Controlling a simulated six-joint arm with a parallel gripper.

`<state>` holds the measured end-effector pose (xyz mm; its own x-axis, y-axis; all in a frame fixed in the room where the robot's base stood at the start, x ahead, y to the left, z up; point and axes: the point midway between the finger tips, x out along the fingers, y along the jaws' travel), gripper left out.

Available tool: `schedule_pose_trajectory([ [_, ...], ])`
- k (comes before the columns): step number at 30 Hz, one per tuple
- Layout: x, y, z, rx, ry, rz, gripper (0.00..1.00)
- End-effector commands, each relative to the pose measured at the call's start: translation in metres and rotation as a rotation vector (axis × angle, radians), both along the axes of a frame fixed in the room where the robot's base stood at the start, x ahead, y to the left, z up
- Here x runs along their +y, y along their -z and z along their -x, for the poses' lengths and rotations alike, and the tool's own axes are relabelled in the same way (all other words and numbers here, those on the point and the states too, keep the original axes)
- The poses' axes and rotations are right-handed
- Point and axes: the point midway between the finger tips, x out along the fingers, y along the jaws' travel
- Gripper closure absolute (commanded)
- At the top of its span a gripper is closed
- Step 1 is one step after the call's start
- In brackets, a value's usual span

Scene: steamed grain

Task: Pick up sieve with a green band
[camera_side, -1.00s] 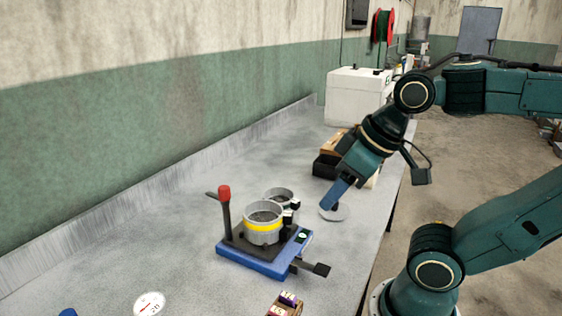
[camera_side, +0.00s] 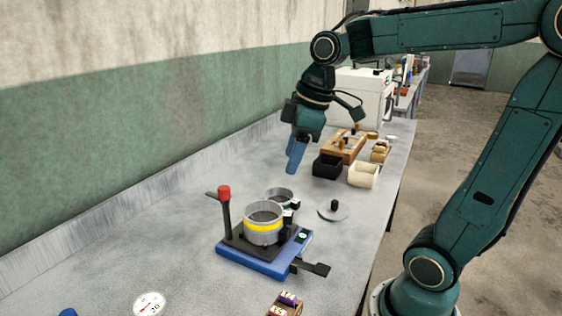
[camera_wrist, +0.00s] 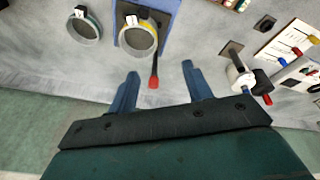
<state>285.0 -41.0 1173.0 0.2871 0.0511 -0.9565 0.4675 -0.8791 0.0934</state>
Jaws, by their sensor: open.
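The sieve with a yellow band (camera_side: 263,226) sits on a blue and black device (camera_side: 245,261) with a red-knobbed lever (camera_side: 224,194). In the wrist view this sieve (camera_wrist: 137,41) is at the top, left of centre. A second sieve (camera_side: 279,195) stands on the bench just behind the device; it shows at the upper left in the wrist view (camera_wrist: 85,30). My gripper (camera_side: 292,169) is open and empty, pointing down above the bench behind both sieves. Its two blue fingers (camera_wrist: 158,84) are apart.
A grey lid with a black knob (camera_side: 334,210) lies right of the sieves. A black box (camera_side: 327,165), a cream box (camera_side: 364,174) and a wooden tray (camera_side: 352,146) stand farther back. The wall runs along the left.

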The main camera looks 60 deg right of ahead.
Motion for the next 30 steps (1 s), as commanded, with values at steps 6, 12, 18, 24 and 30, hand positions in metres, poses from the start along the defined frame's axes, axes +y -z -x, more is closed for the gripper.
schedule_pose_trajectory([
  [6,-0.035,0.006,-0.037,0.054,-0.167,0.011,0.5],
  [12,-0.071,0.018,-0.064,0.086,-0.327,0.01,0.5],
  [18,-0.114,0.036,-0.084,0.108,-0.489,-0.002,0.5],
  [24,-0.161,0.061,-0.097,0.114,-0.654,-0.022,0.5],
  [30,-0.209,0.091,-0.101,0.104,-0.814,-0.046,0.5],
])
